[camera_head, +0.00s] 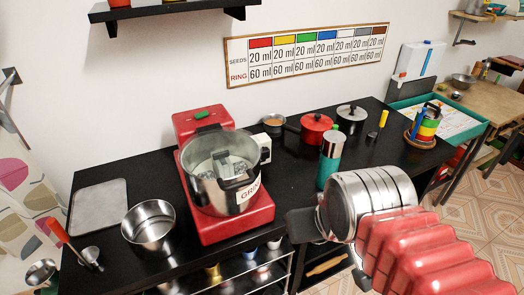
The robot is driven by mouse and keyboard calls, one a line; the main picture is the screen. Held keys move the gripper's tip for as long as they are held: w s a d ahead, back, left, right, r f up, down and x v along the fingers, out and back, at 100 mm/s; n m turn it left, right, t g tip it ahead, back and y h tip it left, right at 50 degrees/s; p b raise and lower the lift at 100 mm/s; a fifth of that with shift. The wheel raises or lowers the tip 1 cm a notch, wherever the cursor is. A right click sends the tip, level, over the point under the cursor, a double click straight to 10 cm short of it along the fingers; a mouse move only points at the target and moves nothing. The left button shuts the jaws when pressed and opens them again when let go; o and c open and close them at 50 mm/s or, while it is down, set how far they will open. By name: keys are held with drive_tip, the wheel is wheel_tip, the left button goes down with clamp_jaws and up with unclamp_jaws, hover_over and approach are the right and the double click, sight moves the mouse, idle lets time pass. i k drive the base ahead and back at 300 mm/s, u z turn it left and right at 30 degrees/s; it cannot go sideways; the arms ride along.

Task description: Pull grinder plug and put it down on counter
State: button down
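The grinder is a red base (232,222) with a steel pot marked "GRIN" (242,198) on it, left of centre on the black counter (290,183). The pot has a clear lid with a dark frame. A dark block (236,182) sits at the pot's front rim; I cannot tell for sure that it is the plug. A green piece (202,114) lies on top of the raised back of the red base. My gripper (331,252) is at the counter's front edge, right of the grinder and apart from it. Its dark fingers look spread, with nothing seen between them.
A steel and teal flask (330,158) stands between the grinder and my arm. A red pot (316,129) and a black-lidded pot (351,119) are at the back. An empty steel bowl (149,226) and grey mat (98,207) are left.

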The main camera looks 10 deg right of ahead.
sight(265, 152)
drive_tip(key=u, duration=1.1)
drive_tip(key=k, duration=0.55)
